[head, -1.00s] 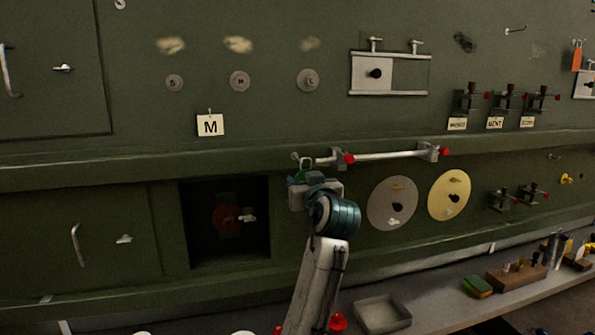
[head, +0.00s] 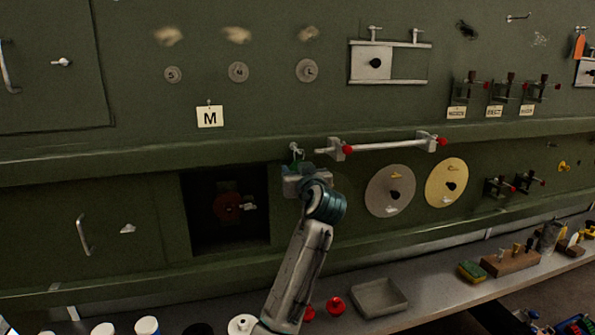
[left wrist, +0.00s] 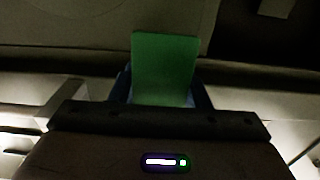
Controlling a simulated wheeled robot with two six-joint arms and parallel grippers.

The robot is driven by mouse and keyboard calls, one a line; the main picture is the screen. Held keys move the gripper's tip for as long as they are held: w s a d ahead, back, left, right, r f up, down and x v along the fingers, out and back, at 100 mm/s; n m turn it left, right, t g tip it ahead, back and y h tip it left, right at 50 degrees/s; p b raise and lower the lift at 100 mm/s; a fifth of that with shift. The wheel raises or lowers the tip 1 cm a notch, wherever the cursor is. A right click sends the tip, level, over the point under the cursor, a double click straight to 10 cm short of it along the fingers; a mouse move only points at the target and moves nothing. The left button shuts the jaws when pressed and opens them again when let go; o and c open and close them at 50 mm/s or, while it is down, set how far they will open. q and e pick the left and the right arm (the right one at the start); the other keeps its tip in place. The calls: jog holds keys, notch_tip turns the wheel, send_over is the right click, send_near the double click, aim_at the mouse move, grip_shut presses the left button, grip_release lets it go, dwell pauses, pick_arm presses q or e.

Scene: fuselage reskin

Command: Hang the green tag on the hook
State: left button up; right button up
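The green tag (left wrist: 163,68) stands upright between the blue fingers of my left gripper in the left wrist view. In the head view only a small green part of the tag (head: 297,164) shows above my left gripper (head: 300,174). A small pale metal hook (head: 295,148) sticks out of the green panel just above the tag. The tag's top is at or just below the hook; I cannot tell whether they touch or whether the tag hangs on it. My left gripper appears shut on the tag. My right gripper is not in view.
A metal rail with red ends (head: 385,146) runs just right of the hook. A dark square recess (head: 195,235) lies to the left. A silver disc (head: 375,205) and a yellow disc (head: 436,200) are to the right. A grey tray (head: 370,307) sits on the shelf below.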

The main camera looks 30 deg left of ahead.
pick_arm(q)
jog(key=o, duration=0.4)
jog(key=shift+c, duration=0.2)
jog(key=shift+o, duration=0.4)
jog(key=shift+a, duration=0.1)
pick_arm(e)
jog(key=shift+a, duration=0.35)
pick_arm(q)
jog(key=b+v, duration=0.6)
jog(key=v, duration=0.5)
jog(key=shift+w, duration=0.35)
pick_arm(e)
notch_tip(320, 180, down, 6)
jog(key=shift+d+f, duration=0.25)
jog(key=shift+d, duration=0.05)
